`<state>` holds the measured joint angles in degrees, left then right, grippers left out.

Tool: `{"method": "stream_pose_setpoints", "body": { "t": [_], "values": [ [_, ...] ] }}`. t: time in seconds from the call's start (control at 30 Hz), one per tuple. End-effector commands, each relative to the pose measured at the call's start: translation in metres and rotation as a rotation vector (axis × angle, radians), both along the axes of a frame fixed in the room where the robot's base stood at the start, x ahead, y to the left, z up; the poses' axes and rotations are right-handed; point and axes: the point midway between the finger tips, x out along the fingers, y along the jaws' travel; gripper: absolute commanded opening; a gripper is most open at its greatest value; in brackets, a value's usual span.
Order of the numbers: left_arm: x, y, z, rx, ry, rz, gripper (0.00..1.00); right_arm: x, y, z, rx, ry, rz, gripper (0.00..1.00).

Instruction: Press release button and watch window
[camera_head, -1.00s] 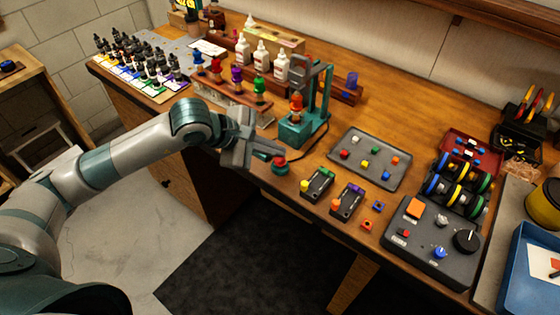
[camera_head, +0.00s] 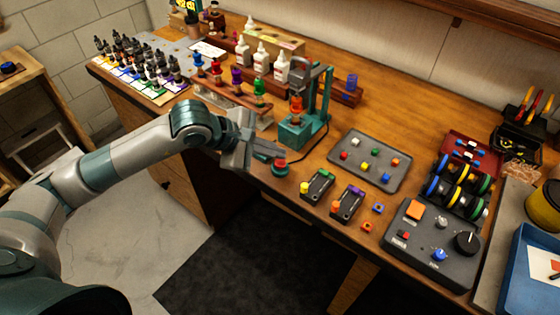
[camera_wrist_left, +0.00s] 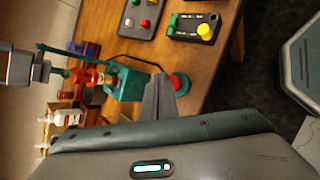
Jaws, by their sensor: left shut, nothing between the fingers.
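The red release button (camera_head: 280,163) sits on a round teal base near the front edge of the bench, with a dark cord running toward the teal press (camera_head: 300,127). The press stands behind it and has an orange-red part in its frame. My left gripper (camera_head: 275,155) is shut and empty, with its fingertips right at the button. In the left wrist view the closed fingers (camera_wrist_left: 158,99) lie beside the red button (camera_wrist_left: 180,84) and partly cover its base; I cannot tell whether they touch it. No window can be clearly made out. My right gripper is out of view.
A grey tray of small coloured blocks (camera_head: 352,172) and two small dark boxes (camera_head: 318,184) lie right of the button. A control panel (camera_head: 417,258) is farther right. A wooden rack with coloured-topped pieces (camera_head: 232,93) and white bottles (camera_head: 261,61) stand behind my left gripper.

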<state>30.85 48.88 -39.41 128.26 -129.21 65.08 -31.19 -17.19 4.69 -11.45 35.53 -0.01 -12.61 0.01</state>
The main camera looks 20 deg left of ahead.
Motion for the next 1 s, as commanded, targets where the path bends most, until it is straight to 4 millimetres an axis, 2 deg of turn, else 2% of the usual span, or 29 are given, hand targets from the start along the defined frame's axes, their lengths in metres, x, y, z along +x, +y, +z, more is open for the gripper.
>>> {"method": "stream_pose_setpoints", "body": {
  "t": [0.77, 1.0],
  "values": [
    [0.0, 0.0, 0.0, 0.0, 0.0, 0.0, 0.0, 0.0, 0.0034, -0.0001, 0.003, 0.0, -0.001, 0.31],
    [0.0, -0.0001, -0.0037, 0.0, 0.0, 0.0, 0.0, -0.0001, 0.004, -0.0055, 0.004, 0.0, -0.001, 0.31]
  ]
}}
